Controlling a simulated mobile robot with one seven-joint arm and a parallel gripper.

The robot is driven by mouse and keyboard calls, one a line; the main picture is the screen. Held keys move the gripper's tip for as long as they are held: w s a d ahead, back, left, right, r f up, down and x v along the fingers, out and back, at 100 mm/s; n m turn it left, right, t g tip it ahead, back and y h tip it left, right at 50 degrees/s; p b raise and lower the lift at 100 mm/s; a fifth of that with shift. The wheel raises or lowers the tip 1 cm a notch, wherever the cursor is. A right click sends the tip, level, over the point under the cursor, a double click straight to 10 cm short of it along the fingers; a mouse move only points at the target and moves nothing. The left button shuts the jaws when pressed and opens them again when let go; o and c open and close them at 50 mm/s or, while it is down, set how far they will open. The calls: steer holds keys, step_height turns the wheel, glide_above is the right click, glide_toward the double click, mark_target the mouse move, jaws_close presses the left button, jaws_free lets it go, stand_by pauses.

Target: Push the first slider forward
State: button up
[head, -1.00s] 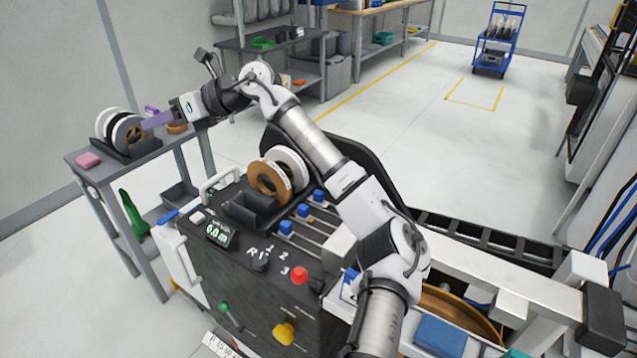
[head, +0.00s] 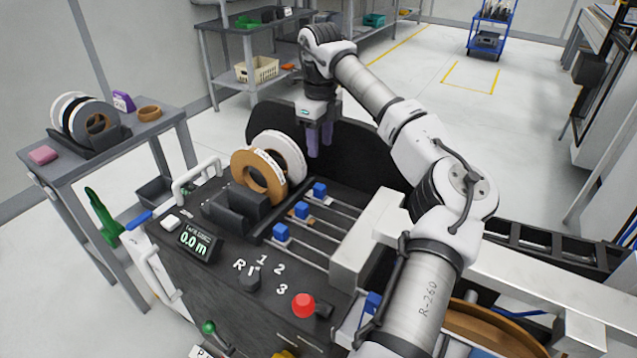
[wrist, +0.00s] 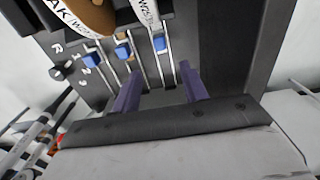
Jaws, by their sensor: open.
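Three blue sliders sit on parallel metal rails on the dark machine top: a front slider (head: 281,233), a middle slider (head: 301,210) and a back slider (head: 320,190). In the wrist view all three show beyond my fingers, one at left (wrist: 92,60), one in the middle (wrist: 123,51) and one at right (wrist: 160,43). Which one counts as first is not clear. My gripper (head: 319,145) points down above the far side of the rails, behind the back slider. Its purple fingers (wrist: 159,75) are open, with nothing between them, and apart from the sliders.
A brown roll (head: 245,176) and a white roll stand left of the rails. A light block (head: 368,240) crosses the rails' right ends. A red button (head: 303,304) and a 0.0 m display (head: 196,240) are in front. A dark curved panel (head: 368,160) rises behind.

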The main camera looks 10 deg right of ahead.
mark_target(320, 186)
step_height(320, 186, down, 12)
steer(key=shift+f+p, duration=0.1)
steer(key=shift+p, duration=0.8)
jaws_close()
